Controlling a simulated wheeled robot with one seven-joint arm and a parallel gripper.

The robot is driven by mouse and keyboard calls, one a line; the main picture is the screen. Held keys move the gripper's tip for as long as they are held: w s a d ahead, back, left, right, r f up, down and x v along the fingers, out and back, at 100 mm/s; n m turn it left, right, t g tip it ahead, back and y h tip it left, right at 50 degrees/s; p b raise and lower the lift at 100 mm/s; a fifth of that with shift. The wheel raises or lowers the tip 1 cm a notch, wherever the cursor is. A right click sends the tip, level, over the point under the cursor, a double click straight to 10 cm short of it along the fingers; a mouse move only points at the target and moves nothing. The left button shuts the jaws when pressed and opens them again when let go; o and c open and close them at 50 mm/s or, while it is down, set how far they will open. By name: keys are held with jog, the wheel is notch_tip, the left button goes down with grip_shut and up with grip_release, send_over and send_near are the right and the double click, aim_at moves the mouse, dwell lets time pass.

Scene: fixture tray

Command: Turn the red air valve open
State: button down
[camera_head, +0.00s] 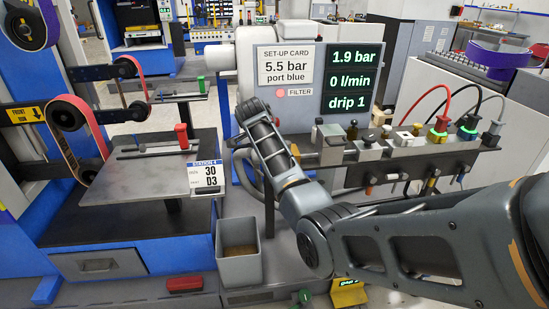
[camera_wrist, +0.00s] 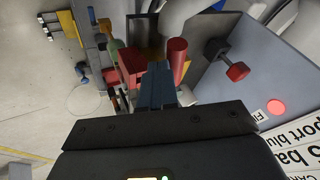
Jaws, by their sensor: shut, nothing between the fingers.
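In the wrist view, my gripper (camera_wrist: 158,72) has its two dark blue fingers together with nothing between them. The fingertips lie between a red block (camera_wrist: 131,66) and an upright red cylinder (camera_wrist: 178,60), close to both; I cannot tell whether they touch. A dark lever with a red end (camera_wrist: 237,71) stands out from the grey panel to the right, apart from the fingers. Which red part is the air valve is not clear.
The display board (camera_head: 308,82) reads 1.9 bar, 0 l/min and drip 1; its card says 5.5 bar, port blue. A manifold (camera_head: 420,157) with several fittings and hoses is at right. A grey bin (camera_head: 237,262) stands below. A fixture plate (camera_head: 130,185) is at left.

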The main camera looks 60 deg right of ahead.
jog(key=shift+w+d+f+m+g+b, duration=0.15)
jog(key=shift+w+m+g+b, duration=0.25)
jog(key=shift+w+m+b, duration=0.2)
jog(key=shift+w+d+b, duration=0.1)
jog(key=shift+w+b, duration=0.2)
jog(key=shift+b, duration=0.1)
jog(key=shift+w+r, duration=0.1)
jog(key=shift+r, duration=0.1)
